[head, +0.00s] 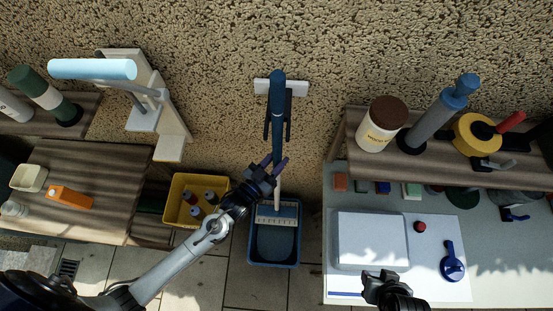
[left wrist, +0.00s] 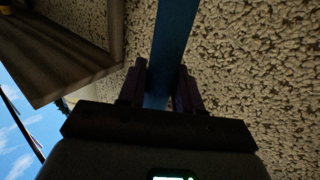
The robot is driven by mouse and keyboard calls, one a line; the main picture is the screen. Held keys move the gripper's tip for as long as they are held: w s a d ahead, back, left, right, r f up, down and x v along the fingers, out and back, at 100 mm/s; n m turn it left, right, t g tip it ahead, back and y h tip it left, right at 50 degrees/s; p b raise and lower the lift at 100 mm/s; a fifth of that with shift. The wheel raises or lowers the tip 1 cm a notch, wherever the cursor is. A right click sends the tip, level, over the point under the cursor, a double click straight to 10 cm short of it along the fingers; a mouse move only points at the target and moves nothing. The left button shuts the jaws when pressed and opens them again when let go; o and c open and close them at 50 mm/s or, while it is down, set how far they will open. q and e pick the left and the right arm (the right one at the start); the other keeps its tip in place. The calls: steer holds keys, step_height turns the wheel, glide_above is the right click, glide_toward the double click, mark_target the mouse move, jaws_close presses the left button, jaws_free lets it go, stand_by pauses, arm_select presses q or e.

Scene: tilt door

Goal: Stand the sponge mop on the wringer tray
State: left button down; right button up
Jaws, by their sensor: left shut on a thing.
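The sponge mop (head: 277,125) has a long blue handle with a pale lower shaft, and it looks roughly upright. My left gripper (head: 272,171) is shut on the handle; the left wrist view shows the blue handle (left wrist: 172,50) between its two fingers (left wrist: 161,92). The pale wringer tray (head: 262,219) with holes sits across a blue bucket (head: 252,255) on the floor. The shaft's lower end overlaps the tray's back in the head view; I cannot tell whether it touches. My right gripper (head: 385,277) is at bottom right, its jaws unclear.
A white wall holder (head: 300,87) with dark prongs is behind the handle top. A yellow crate (head: 177,213) with bottles stands left of the bucket. A bench with a white box (head: 371,240) and a wooden shelf (head: 440,168) lie right. A wooden table (head: 95,170) is left.

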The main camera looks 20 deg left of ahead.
arm_select(q)
steer(key=shift+f, duration=0.3)
steer(key=c, duration=0.8)
jaws_free()
steer(key=shift+o, duration=0.9)
steer(key=shift+f, duration=0.1)
steer(key=shift+o, duration=1.3)
